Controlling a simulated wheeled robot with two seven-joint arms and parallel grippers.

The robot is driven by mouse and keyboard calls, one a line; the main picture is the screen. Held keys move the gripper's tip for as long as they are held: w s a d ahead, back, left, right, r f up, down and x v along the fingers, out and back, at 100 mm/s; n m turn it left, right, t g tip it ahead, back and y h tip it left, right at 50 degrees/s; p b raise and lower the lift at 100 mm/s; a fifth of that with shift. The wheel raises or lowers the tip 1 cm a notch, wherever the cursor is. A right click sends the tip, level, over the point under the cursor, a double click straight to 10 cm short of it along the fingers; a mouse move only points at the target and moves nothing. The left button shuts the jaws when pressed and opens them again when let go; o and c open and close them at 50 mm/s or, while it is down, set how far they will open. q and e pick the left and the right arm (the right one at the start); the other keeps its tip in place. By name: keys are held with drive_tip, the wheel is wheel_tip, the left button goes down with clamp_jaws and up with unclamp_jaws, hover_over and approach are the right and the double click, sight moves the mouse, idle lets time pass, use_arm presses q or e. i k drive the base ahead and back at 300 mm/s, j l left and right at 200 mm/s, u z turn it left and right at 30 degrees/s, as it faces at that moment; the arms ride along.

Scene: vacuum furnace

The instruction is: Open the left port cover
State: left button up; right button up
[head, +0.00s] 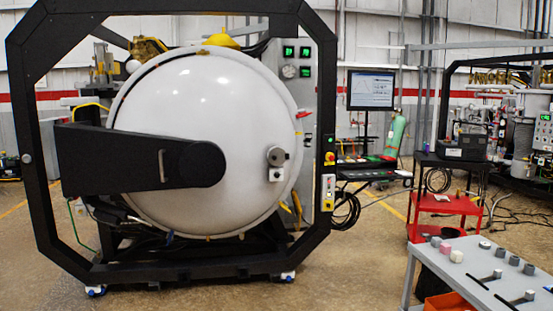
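A large white domed furnace door (205,130) stands shut inside a black octagonal frame (38,150). A black hinge arm (140,160) crosses its left half and carries a small upright handle (162,166). A small round grey fitting (276,156) sits on the door's right side, with a small white block (276,174) just below it. I cannot tell which part is the left port cover; only one such round fitting shows on the door. Neither of my grippers is in view.
A grey table (440,268) with small cylinders and black-handled tools stands at the lower right. Behind it are a red-shelved cart (445,204), a monitor (371,89) and a green gas cylinder (396,134). The floor in front of the furnace is clear.

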sight(278, 157)
drive_tip(key=i+z, duration=0.1)
drive_tip(key=i, duration=1.25)
drive_tip(key=i+u, duration=0.1)
drive_tip(key=i, duration=0.45)
drive_tip(key=i+l, duration=0.1)
drive_tip(key=i, duration=0.45)
drive_tip(key=i+l+u, duration=0.1)
drive_tip(key=i, duration=0.5)
drive_tip(key=i+l, duration=0.1)
drive_tip(key=i, duration=0.45)
drive_tip(key=i+l+u, duration=0.1)
drive_tip(key=i, duration=0.5)
